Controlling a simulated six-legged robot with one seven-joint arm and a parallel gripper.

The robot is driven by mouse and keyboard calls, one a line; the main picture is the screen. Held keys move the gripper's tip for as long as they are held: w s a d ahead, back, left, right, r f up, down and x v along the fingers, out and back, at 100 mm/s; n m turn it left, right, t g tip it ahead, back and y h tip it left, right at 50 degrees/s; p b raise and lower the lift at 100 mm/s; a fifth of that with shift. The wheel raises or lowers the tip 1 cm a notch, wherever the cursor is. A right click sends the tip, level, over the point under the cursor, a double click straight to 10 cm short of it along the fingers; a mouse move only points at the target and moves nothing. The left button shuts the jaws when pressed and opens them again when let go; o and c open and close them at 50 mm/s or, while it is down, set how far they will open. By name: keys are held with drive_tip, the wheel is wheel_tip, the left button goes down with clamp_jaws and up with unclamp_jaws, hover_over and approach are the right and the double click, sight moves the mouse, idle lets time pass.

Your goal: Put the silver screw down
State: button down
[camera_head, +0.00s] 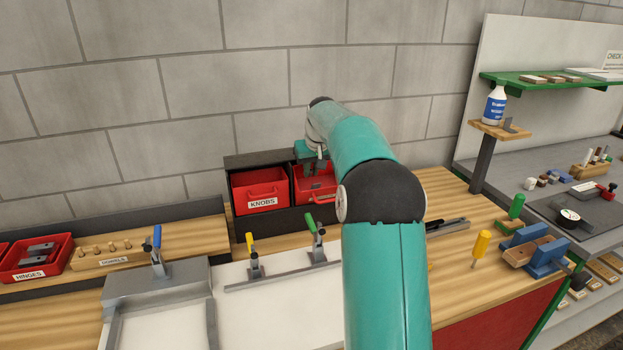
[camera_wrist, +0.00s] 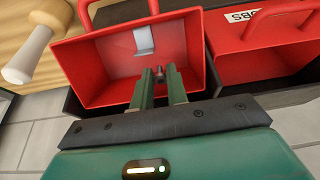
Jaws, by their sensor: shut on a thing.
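My gripper (camera_wrist: 160,88) is shut on the silver screw (camera_wrist: 160,72), whose small tip shows between the fingers in the wrist view. The fingers are over the opening of a red bin (camera_wrist: 95,68); I cannot tell exactly how deep they reach. In the head view my gripper (camera_head: 315,168) is at the right one of two red bins (camera_head: 318,197), partly hidden by my arm. The screw cannot be made out in the head view.
The KNOBS bin (camera_head: 261,190) stands directly left of this bin. A flat pale grey piece (camera_wrist: 144,40) shows inside the bin under my gripper. A wooden handle-like thing (camera_wrist: 30,50) is beside the bin. Toggle clamps (camera_head: 315,238) stand in front, and a block wall is behind.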

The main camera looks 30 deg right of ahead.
drive_tip(key=shift+w+f, duration=0.15)
drive_tip(key=shift+f, duration=1.5)
drive_tip(key=shift+f, duration=0.15)
drive_tip(key=shift+f, duration=0.55)
drive_tip(key=c, duration=1.4)
unclamp_jaws()
drive_tip(key=shift+r, duration=0.15)
drive_tip(key=shift+r, duration=0.3)
drive_tip(key=v, duration=1.2)
drive_tip(key=shift+r, duration=0.3)
